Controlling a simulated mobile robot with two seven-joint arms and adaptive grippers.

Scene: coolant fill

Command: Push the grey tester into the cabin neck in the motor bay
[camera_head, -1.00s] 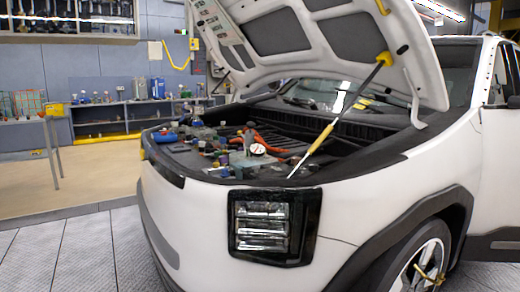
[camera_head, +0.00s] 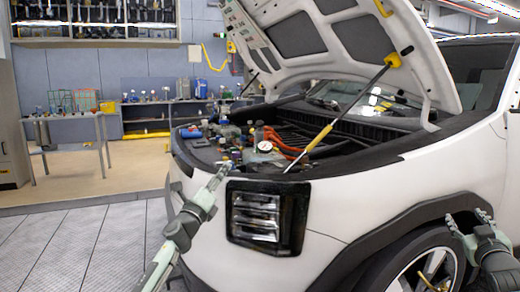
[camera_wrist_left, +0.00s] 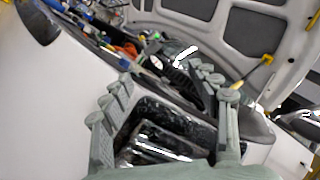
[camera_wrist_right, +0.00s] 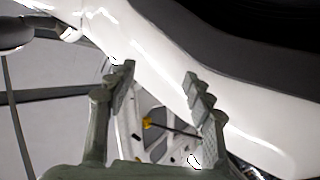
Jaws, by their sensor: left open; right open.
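The open motor bay (camera_head: 290,135) of the white car holds several small coloured caps and bottles crowded at its front left. A white-faced round gauge (camera_head: 265,147) sits among them and also shows in the left wrist view (camera_wrist_left: 156,62). I cannot tell the grey tester or the cabin neck apart in this clutter. My left gripper (camera_head: 221,174) is open and empty, in front of the bumper just left of the headlight. My right gripper (camera_head: 467,216) is open and empty beside the front wheel arch, far from the bay.
The raised hood (camera_head: 345,35) hangs over the bay, held by a strut (camera_head: 345,112) with a yellow sleeve that crosses the bay's front. The headlight (camera_head: 267,217) and bumper stand before me. Workbenches (camera_head: 150,103) line the back wall. Floor at left is clear.

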